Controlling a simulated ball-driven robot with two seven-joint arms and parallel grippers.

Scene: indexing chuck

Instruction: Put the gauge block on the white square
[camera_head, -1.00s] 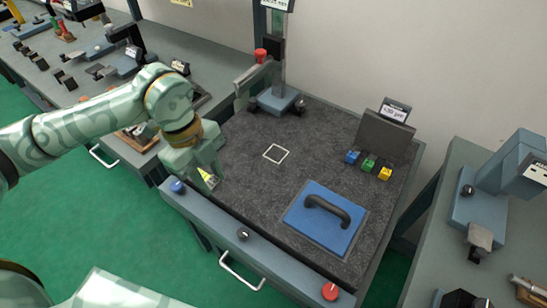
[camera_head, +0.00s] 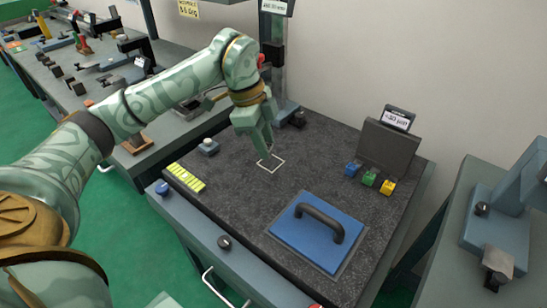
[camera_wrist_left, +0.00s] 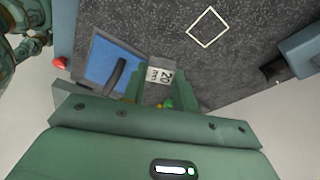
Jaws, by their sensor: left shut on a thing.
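The gauge block (camera_wrist_left: 160,75), grey with a white face marked 20 mm, is held between my left gripper's fingers in the left wrist view. My left gripper (camera_head: 264,153) is shut on it. In the head view the fingers hide the block and overlap the upper left part of the white square (camera_head: 273,172), a thin outline on the dark speckled plate. The outline also shows whole and empty in the left wrist view (camera_wrist_left: 196,38), apart from the block. The exact height above the plate is hard to tell. My right gripper is not in view.
A blue pad with a black handle (camera_head: 318,248) lies at the plate's front right. Small blue, green (camera_head: 369,178) and yellow blocks stand by a grey display stand (camera_head: 388,145). A yellow strip (camera_head: 186,177) lies at the left edge. A post stands behind the square.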

